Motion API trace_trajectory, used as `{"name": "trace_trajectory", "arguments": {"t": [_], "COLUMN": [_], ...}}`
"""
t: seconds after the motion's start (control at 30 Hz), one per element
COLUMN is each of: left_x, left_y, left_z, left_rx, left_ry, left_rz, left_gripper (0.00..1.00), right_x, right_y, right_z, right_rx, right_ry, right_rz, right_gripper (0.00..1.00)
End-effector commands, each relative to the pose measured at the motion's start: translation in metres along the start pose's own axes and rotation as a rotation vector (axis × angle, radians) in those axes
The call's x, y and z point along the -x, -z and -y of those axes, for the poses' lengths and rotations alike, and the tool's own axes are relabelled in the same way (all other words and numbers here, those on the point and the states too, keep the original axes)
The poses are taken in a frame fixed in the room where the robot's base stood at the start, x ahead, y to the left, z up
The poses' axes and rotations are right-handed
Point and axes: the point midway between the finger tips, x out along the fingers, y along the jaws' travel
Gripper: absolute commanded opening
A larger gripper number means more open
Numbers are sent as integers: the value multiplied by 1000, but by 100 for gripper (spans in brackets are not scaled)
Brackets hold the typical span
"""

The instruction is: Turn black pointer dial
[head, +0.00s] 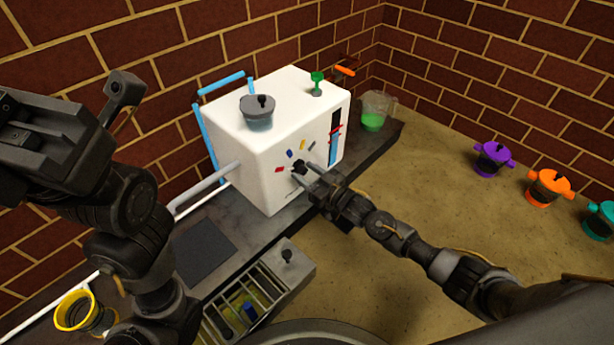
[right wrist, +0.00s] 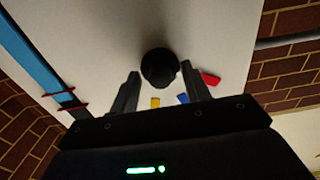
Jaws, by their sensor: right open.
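The black pointer dial (head: 299,166) sits on the front face of the white box (head: 247,160), with small coloured marks around it. In the right wrist view the dial (right wrist: 159,62) is a round black knob. My right gripper (head: 310,174) is open at the front face. In the right wrist view its fingertips (right wrist: 160,72) stand on either side of the dial, with a visible gap on each side. Which way the pointer faces is too dark to tell. My left arm is raised at the left; its gripper (head: 50,130) is dark and its jaws do not show clearly.
A grey lidded pot (head: 257,112) and a green cup-shaped knob (head: 317,82) are on the box top. A blue slider strip (head: 334,148) runs down its right side. Purple (head: 493,158), orange (head: 547,187) and teal (head: 601,220) pots stand right.

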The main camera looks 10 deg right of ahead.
Motion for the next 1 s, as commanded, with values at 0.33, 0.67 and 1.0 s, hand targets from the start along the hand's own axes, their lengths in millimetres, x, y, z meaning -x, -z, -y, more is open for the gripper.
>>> {"name": "trace_trajectory", "arguments": {"t": [0.33,0.67,1.0], "left_x": [-1,-1,-5], "left_y": [0,0,-2], "left_z": [0,0,2], "left_rx": [0,0,-2], "left_ry": [0,0,-4], "left_rz": [-1,-2,7], "left_gripper": [0,0,0], "right_x": [0,0,0], "right_y": [1,1,4], "right_z": [0,0,0], "right_rx": [0,-2,-119], "right_ry": [0,0,-2], "right_rz": [0,-1,-1], "right_gripper": [32,2,2]}}
